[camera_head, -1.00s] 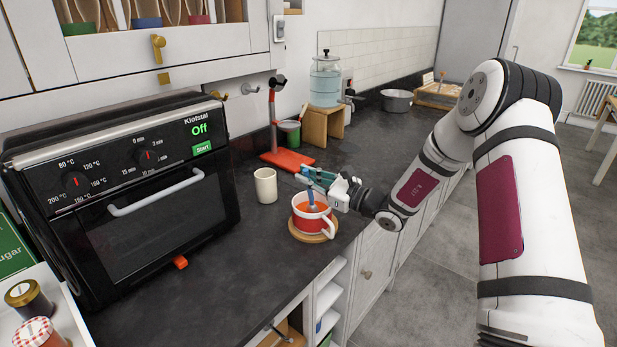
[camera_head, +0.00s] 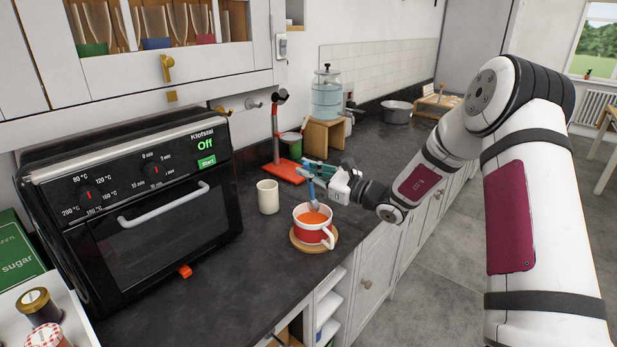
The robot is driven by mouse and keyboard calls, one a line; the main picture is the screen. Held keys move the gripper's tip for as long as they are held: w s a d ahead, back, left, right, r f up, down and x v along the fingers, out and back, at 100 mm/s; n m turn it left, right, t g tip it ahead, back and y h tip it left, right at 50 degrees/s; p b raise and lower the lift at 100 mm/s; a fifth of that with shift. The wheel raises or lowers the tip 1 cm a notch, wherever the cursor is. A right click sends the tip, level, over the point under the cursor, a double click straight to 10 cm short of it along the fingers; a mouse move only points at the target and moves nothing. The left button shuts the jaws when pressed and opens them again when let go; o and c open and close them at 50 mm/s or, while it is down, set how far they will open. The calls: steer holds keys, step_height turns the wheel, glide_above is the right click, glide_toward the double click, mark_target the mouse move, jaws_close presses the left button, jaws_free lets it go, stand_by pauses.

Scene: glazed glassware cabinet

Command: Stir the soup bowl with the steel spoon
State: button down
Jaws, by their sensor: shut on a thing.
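The soup bowl (camera_head: 313,234) is a red and white cup-like bowl with a handle, filled with orange soup. It stands on a round wooden coaster (camera_head: 299,245) near the counter's front edge. My gripper (camera_head: 313,174) is above and behind the bowl, shut on the spoon (camera_head: 311,193). The spoon's blue-looking handle points down towards the soup, and its grey lower end shows at the soup's far side. Whether its tip touches the soup I cannot tell.
A cream cup (camera_head: 268,197) stands left of the bowl. A red stand (camera_head: 287,171) is behind, near a wooden stool-like block (camera_head: 325,136) bearing a glass dispenser (camera_head: 327,95). A black oven (camera_head: 150,200) fills the left. The dark counter (camera_head: 235,265) in front is clear.

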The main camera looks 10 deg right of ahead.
steer(key=shift+r+p, duration=1.1)
steer(key=shift+r, duration=2.55)
